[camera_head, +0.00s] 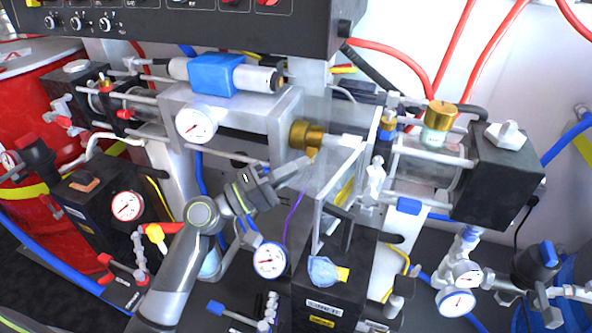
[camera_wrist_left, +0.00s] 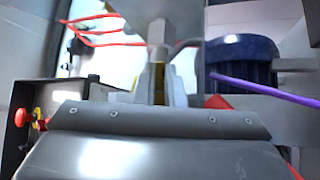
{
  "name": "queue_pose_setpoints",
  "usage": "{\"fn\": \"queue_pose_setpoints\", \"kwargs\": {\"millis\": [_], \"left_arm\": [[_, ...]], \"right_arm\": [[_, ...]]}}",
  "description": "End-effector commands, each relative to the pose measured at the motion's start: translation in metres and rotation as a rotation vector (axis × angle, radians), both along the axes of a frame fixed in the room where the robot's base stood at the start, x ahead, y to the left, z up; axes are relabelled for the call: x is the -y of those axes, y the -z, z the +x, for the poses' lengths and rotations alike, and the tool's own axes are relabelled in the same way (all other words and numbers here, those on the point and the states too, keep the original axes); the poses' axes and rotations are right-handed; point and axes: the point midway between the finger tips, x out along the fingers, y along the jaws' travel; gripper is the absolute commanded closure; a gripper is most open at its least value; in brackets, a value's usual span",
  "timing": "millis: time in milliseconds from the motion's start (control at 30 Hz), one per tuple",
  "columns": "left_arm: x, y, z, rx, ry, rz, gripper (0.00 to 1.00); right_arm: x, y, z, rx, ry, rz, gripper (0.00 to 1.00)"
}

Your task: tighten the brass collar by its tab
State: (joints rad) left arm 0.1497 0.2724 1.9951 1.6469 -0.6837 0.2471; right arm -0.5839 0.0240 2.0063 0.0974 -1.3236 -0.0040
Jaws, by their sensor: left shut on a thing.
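The brass collar (camera_head: 305,135) sits on the horizontal shaft in the middle of the machine in the head view. Its small brass tab (camera_head: 311,153) points down from its lower side. My left gripper (camera_head: 308,160) reaches up from the lower left and is shut on the tab, with its fingertips just under the collar. In the left wrist view, the fingers (camera_wrist_left: 158,95) have a narrow brass piece (camera_wrist_left: 158,80) between them, below a grey metal part. The collar's round body is hard to make out there. My right gripper is not in view.
A clear panel (camera_head: 340,185) stands close to the right of the left gripper. A pressure gauge (camera_head: 270,260) and a black box (camera_head: 330,285) are below. A blue-bodied cylinder (camera_head: 217,74) lies above. A dark blue motor-like part (camera_wrist_left: 240,60) and purple cable (camera_wrist_left: 265,90) are near the wrist.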

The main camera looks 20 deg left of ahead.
Motion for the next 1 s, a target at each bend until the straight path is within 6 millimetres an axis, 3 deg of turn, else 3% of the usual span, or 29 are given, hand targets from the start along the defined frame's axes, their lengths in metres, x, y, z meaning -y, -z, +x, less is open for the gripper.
{"fn": "queue_pose_setpoints", "kwargs": {"millis": [367, 400, 567, 1000], "left_arm": [[0.0001, 0.0009, 0.0002, 0.0, 0.0, 0.003, 1.0], [0.0001, 0.0009, 0.0002, 0.0, 0.0, 0.003, 0.87], [0.0001, 0.0008, 0.0001, -0.001, 0.0, 0.002, 0.69], [-0.0017, 0.0016, -0.0012, 0.0, -0.001, 0.001, 0.69]], "right_arm": [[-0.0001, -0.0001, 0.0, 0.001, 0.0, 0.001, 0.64], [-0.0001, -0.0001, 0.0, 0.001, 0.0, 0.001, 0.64], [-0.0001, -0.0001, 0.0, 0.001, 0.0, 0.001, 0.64], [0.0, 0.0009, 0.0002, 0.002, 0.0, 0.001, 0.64]]}}
